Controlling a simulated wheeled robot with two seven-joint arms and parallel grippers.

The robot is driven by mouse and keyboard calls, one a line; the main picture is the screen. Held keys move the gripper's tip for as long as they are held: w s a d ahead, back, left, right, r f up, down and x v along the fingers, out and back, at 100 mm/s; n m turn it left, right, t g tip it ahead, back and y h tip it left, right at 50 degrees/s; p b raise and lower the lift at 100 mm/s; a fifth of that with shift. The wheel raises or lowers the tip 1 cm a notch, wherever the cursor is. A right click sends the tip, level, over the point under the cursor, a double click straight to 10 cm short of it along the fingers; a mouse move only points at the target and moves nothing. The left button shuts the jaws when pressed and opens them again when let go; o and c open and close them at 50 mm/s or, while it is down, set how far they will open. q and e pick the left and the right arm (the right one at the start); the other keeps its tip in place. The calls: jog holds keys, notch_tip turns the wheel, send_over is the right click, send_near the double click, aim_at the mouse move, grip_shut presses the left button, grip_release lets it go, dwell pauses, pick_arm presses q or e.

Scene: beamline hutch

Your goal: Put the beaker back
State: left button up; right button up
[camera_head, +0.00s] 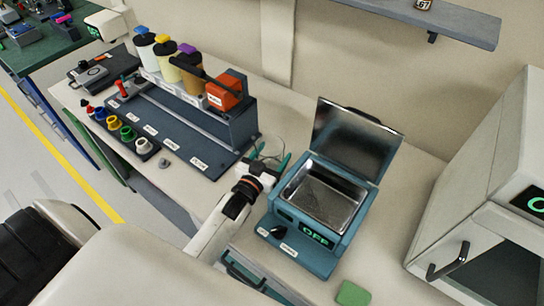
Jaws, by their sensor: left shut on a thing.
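My left gripper (269,158) reaches in from the lower left, with teal fingertips beside the blue heated bath. It is shut on a clear glass beaker (267,149), of which only a faint outline shows between the fingers, above the bench. The gripper is just left of the bath and right of the dark blue rack base. My right gripper is not in view.
The bath (323,261) has its lid (352,140) up, an empty-looking metal basin and a display reading OFF. A rack (188,143) holds several capped bottles. Coloured pieces line its left edge. A green pad (353,293) lies in front. A white cabinet (466,190) stands right.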

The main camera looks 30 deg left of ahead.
pick_arm(q)
jog(key=shift+f, duration=0.3)
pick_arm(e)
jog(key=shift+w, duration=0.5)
pick_arm(q)
jog(key=shift+f, duration=0.15)
jog(key=o, duration=0.9)
jog(key=shift+c, duration=0.2)
jog(key=shift+s, duration=0.1)
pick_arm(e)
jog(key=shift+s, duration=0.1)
pick_arm(q)
jog(key=shift+s, duration=0.1)
jog(key=s+b, duration=0.2)
jog(key=s, duration=0.9)
jog(key=shift+s, duration=0.4)
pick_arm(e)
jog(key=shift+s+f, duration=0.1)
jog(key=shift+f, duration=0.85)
